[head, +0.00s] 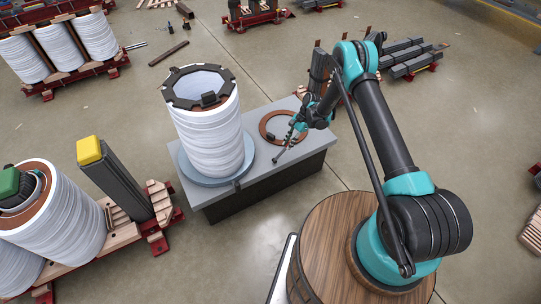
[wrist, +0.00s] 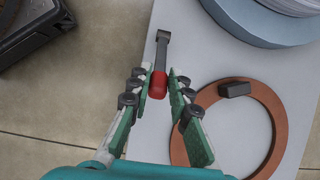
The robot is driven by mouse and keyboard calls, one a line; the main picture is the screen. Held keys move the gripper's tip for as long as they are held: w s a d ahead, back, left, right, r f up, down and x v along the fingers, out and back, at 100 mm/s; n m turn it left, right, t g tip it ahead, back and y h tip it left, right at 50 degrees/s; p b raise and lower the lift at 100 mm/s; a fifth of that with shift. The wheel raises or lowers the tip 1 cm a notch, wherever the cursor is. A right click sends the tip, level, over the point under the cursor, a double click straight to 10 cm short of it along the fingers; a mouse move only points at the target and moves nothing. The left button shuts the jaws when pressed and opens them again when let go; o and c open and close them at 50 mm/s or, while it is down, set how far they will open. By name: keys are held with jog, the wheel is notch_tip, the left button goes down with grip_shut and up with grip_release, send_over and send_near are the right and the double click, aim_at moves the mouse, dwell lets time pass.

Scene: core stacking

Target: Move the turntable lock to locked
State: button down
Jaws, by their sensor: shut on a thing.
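The turntable lock shows in the wrist view as a dark grey lever (wrist: 162,48) with a red grip (wrist: 157,86) at its near end. It lies along the edge of the grey plinth top. My gripper (wrist: 158,80) is shut on the red grip, one finger on each side. In the head view my gripper (head: 295,130) is low over the plinth's right part, and the red grip is hidden. The round blue-grey turntable (head: 194,174) carries a tall white coil (head: 208,135) with a dark notched ring on top.
A flat brown ring (head: 267,121) with a small dark block lies on the grey plinth (head: 225,192), close to my gripper. Wrapped coils (head: 60,210) and a yellow-topped post (head: 110,180) stand at left. Dark stacked bars (head: 408,58) lie behind my arm.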

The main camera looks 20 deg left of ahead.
jog(key=shift+w+d+f, duration=0.6)
jog(key=shift+w+f, duration=0.15)
jog(key=shift+f, duration=0.2)
jog(key=shift+d+f, duration=0.15)
jog(key=c, duration=1.8)
grip_release()
jog(key=shift+w+f, duration=0.1)
jog(key=shift+w, duration=0.05)
jog(key=o, duration=0.5)
jog(key=v, duration=1.2)
